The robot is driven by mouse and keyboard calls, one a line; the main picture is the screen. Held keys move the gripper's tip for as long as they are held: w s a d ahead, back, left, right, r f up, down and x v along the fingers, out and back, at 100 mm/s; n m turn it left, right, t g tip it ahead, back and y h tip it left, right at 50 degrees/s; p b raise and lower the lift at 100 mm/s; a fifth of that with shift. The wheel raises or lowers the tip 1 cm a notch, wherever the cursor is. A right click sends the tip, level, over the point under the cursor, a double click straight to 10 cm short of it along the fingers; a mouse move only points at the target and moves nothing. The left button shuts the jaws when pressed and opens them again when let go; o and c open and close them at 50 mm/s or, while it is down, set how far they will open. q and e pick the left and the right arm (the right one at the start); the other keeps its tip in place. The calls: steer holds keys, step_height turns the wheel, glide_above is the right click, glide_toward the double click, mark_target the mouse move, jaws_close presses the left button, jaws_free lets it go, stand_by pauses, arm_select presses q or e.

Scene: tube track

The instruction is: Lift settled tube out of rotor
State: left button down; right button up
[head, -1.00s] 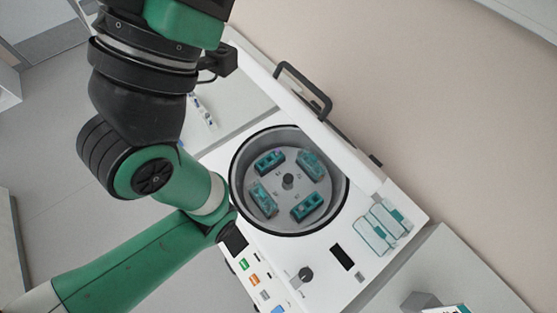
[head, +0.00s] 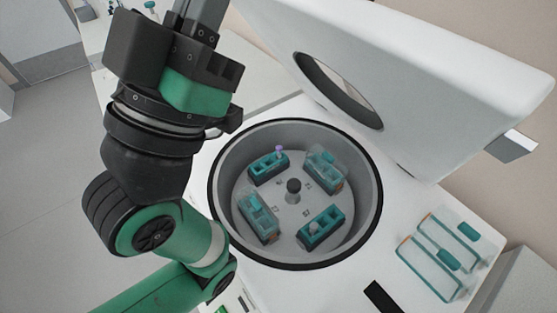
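The rotor (head: 294,206) sits in the round grey bowl of the open centrifuge. It carries teal buckets around a central knob. A tube with a purple cap (head: 279,149) stands in the upper-left bucket (head: 266,170). A pale pinkish tube top (head: 313,227) shows in the lower-right bucket (head: 326,231). The upper-right bucket (head: 326,172) and lower-left bucket (head: 257,214) have clear covers. My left gripper (head: 202,18) is up and left of the bowl, away from the tubes; its fingertips are cut off by the top edge. My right gripper is not in view.
The white centrifuge lid (head: 430,75) stands open behind the bowl. Two clear covers with teal clips (head: 430,268) lie on the deck at right. A small green-capped item (head: 150,6) is at the far upper left. Space above the rotor is free.

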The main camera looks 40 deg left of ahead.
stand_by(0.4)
arm_select(q)
steer(key=c, duration=0.6)
jaws_free()
steer(key=shift+c, duration=0.2)
